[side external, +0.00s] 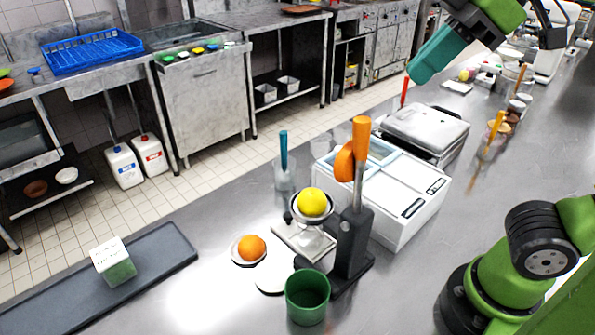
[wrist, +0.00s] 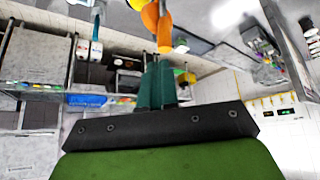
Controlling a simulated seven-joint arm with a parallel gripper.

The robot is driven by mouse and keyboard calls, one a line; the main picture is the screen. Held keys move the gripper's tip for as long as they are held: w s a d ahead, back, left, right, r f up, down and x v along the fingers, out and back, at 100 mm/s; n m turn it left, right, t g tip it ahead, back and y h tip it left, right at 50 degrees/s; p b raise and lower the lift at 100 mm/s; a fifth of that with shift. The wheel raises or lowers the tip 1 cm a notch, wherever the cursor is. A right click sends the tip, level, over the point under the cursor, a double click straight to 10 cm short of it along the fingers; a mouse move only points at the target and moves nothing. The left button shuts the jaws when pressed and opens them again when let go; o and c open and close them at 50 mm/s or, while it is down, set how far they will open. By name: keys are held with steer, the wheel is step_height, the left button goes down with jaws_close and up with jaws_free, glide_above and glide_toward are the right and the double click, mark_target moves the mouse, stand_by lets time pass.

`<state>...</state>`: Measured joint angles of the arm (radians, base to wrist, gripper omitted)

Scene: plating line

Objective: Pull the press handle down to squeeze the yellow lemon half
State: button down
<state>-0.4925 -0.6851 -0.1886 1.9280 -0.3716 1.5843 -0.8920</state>
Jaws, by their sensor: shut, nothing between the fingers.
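The hand press (side external: 347,232) stands on the steel counter, with a dark upright and an orange handle (side external: 361,135) that points up. The orange handle also shows in the wrist view (wrist: 157,22), just beyond my fingertips. The yellow lemon half (side external: 312,203) sits in the press cup, uncovered from above. My gripper (side external: 418,72) is shut and empty, with teal fingers, above and to the right of the handle and apart from it. In the wrist view my fingers (wrist: 158,68) are together; a yellow patch shows partly behind them, and I cannot tell what it is.
A green cup (side external: 307,299) stands in front of the press. An orange fruit (side external: 251,247) sits on a small dish to its left. A white lidded container (side external: 400,205) stands close behind the press. A grey tray (side external: 165,250) with a white-and-green block lies at left.

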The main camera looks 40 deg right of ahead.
steer(key=s+d+n+y, duration=0.1)
steer(key=s+n, duration=0.5)
steer(key=n, duration=0.4)
steer(key=shift+d+n+g, duration=0.3)
steer(key=shift+f, duration=0.1)
steer(key=w+a+f, duration=0.5)
steer(key=w+f, duration=0.2)
steer(key=f, duration=0.1)
steer(key=shift+w+a+f, duration=0.15)
steer(key=shift+w+f, duration=0.05)
steer(key=shift+w, duration=0.1)
